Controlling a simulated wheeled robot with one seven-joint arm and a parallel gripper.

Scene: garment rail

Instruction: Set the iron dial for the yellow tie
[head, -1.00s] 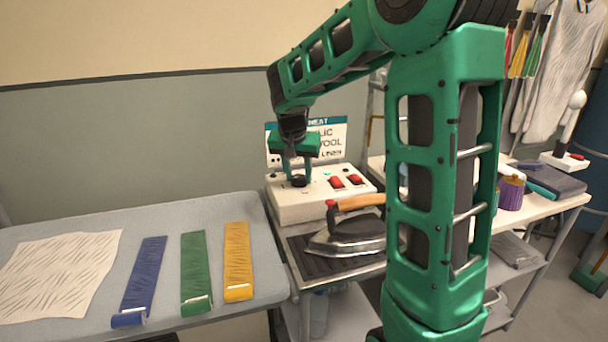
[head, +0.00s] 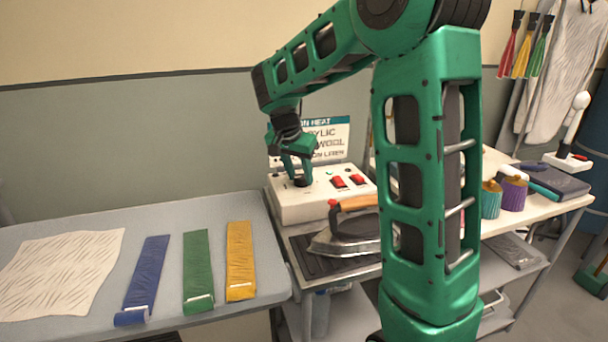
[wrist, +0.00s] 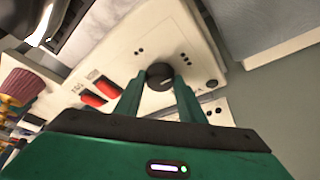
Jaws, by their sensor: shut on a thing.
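The iron's control box (head: 318,205) is white and stands at the back of the cart, with a black dial (head: 301,181) and two red switches on top. In the wrist view the dial (wrist: 160,76) sits between my fingertips, with a light mark on its face. My gripper (head: 297,178) points down from above and is shut on the dial; it also shows in the wrist view (wrist: 158,84). The yellow tie (head: 240,262) lies flat at the right end of the ironing board. The iron (head: 347,235), with a wooden handle, rests on a dark plate in front of the box.
A heat sign (head: 328,137) stands behind the box, partly hidden by my arm. A green tie (head: 198,270), a blue tie (head: 144,280) and a cream cloth (head: 60,272) lie on the board (head: 225,205). Thread spools (head: 512,193) stand on the right table.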

